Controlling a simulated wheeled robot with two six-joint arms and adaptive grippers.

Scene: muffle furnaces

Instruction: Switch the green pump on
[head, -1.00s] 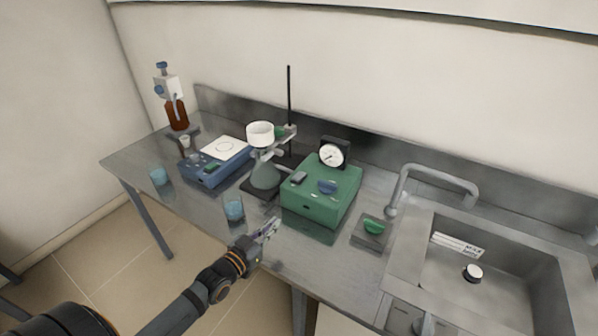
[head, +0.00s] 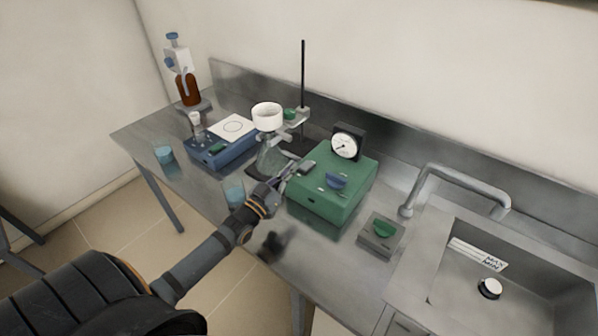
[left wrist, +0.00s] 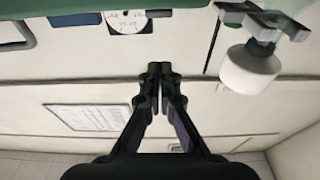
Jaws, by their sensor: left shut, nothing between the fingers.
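The green pump (head: 327,196) stands on the steel bench in the middle of the head view. Its top has a grey switch-like part (head: 306,167) at the left, a blue knob (head: 336,181) and a round gauge (head: 347,144) at the back. The gauge also shows upside down in the left wrist view (left wrist: 127,22). My left gripper (head: 294,170) is shut and empty, its tips at the pump's left edge, close to the grey part. I cannot tell whether they touch. Its closed tips show in the left wrist view (left wrist: 158,68). My right gripper is out of view.
A flask with a white funnel (head: 267,115) and a stand rod (head: 303,75) are just left of the pump. A blue device (head: 222,154), a brown bottle (head: 189,90) and beakers (head: 234,193) stand farther left. A grey box with a green knob (head: 383,232) and the sink (head: 470,265) lie right.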

